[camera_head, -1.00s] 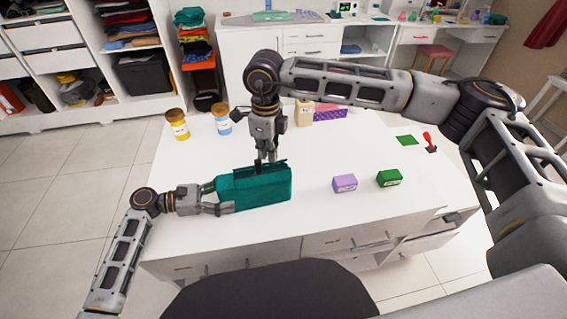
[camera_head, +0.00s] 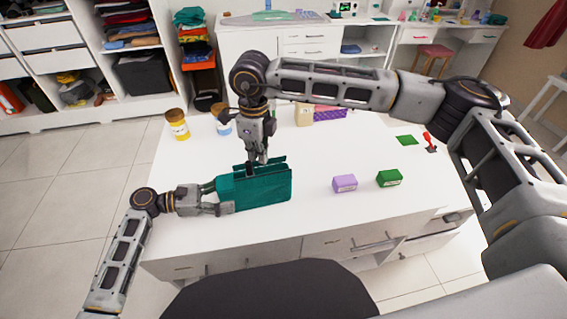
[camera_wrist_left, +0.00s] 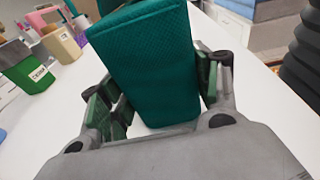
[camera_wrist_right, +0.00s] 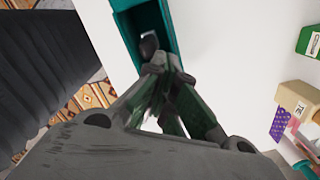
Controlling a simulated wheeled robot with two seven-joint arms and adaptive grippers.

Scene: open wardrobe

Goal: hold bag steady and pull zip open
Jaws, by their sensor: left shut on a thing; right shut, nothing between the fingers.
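The teal bag (camera_head: 265,190) stands on the white table, and its top shows a gap. My left gripper (camera_head: 217,198) is shut on the bag's left end; in the left wrist view the bag (camera_wrist_left: 150,65) is between its fingers. My right gripper (camera_head: 257,161) points down at the bag's top, towards the left end. In the right wrist view its fingers (camera_wrist_right: 165,75) are together beside the open top of the bag (camera_wrist_right: 122,22). A small dark piece (camera_wrist_right: 148,44) shows at the fingertips; I cannot tell whether it is the zip pull.
A purple box (camera_head: 344,184) and a green box (camera_head: 389,178) stand to the right of the bag. The table front right of the bag is clear.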

